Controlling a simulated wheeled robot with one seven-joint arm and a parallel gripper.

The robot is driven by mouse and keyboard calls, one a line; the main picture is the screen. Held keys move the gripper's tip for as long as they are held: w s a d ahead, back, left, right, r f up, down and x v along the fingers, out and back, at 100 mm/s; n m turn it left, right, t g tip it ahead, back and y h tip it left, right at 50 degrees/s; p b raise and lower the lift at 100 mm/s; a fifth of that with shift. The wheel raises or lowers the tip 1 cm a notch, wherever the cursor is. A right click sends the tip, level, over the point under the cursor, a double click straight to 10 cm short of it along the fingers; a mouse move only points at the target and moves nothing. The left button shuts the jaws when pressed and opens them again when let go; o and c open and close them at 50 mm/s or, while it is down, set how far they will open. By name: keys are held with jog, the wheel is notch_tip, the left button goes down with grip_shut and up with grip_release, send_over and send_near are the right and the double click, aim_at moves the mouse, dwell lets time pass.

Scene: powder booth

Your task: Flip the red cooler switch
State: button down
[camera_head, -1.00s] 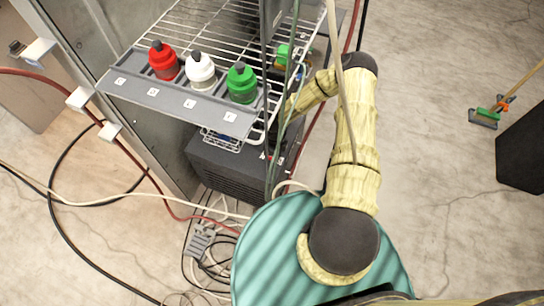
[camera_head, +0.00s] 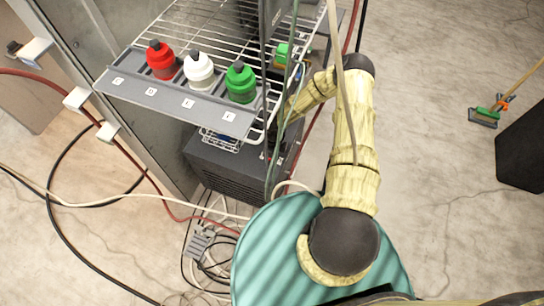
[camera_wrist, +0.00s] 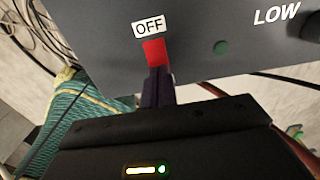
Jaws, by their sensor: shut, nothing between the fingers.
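The red switch (camera_wrist: 154,52) shows in the wrist view on a grey panel (camera_wrist: 102,38), just under a white OFF label (camera_wrist: 148,26). My gripper (camera_wrist: 156,74) is shut and empty, with its dark fingertips right at the lower edge of the red switch. I cannot tell whether they touch it. In the head view, the dark cooler box (camera_head: 222,165) stands below the wire shelf. My arm reaches down beside it, and my gripper and the switch are hidden or too small to make out there.
Red (camera_head: 160,62), white (camera_head: 198,72) and green (camera_head: 240,84) bottles stand on the shelf's grey front strip (camera_head: 170,100). Hanging cables (camera_head: 288,110) run close to my arm.

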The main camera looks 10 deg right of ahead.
jog(key=shift+s+f, duration=0.1)
jog(key=shift+f, duration=0.15)
notch_tip(320, 180, up, 7)
jog(key=p, duration=0.6)
jog(key=shift+p, duration=0.4)
dwell(0.8)
